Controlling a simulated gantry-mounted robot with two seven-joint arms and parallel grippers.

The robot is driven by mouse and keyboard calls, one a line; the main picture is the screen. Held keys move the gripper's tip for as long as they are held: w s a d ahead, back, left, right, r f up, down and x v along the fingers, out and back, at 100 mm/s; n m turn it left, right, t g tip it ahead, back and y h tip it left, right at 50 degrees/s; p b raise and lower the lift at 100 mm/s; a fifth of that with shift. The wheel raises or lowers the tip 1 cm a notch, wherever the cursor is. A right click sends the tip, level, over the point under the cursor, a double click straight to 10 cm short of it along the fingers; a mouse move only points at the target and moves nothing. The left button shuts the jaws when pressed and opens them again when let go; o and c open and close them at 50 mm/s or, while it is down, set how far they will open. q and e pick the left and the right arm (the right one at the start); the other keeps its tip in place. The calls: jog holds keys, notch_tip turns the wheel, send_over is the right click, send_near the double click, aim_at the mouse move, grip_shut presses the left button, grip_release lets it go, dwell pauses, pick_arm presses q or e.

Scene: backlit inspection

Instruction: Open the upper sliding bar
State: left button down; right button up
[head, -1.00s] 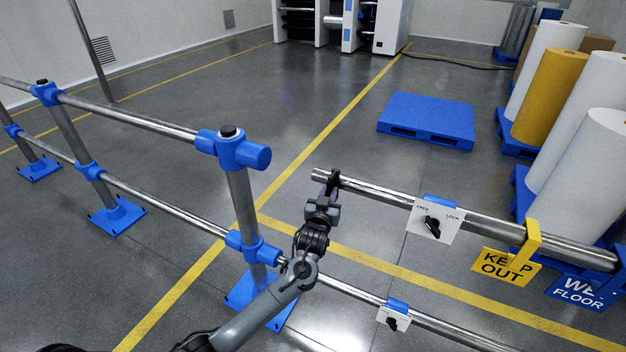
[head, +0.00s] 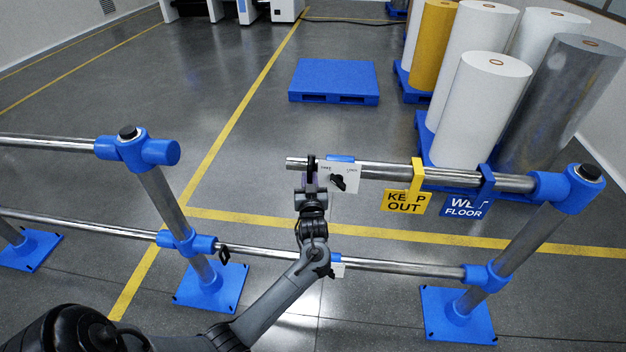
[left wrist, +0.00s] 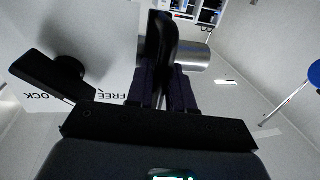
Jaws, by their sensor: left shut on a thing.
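The upper sliding bar (head: 385,171) is a steel tube running left from the right post's blue joint. Its free left end stands well apart from the left post's open blue socket (head: 160,151). A white FREE/LOCK plate (head: 352,180) with a black knob (head: 338,183) sits on it. My left gripper (head: 311,177) is shut on the bar's black handle (left wrist: 163,40), close left of the plate. In the left wrist view the dark fingers (left wrist: 162,90) close around the handle, with the steel bar (left wrist: 195,56) behind. My right gripper is not in view.
Yellow KEEP OUT (head: 406,202) and blue WET FLOOR (head: 466,207) signs hang from the upper bar. The lower bar (head: 400,266) spans both posts; my arm partly hides its plate. A blue pallet (head: 334,82) and large rolls (head: 480,110) stand behind.

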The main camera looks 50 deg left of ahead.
pick_arm(q)
jog(key=c, duration=1.2)
grip_release()
jog(key=shift+s+d, duration=0.2)
jog(key=shift+d, duration=0.2)
jog(key=v, duration=1)
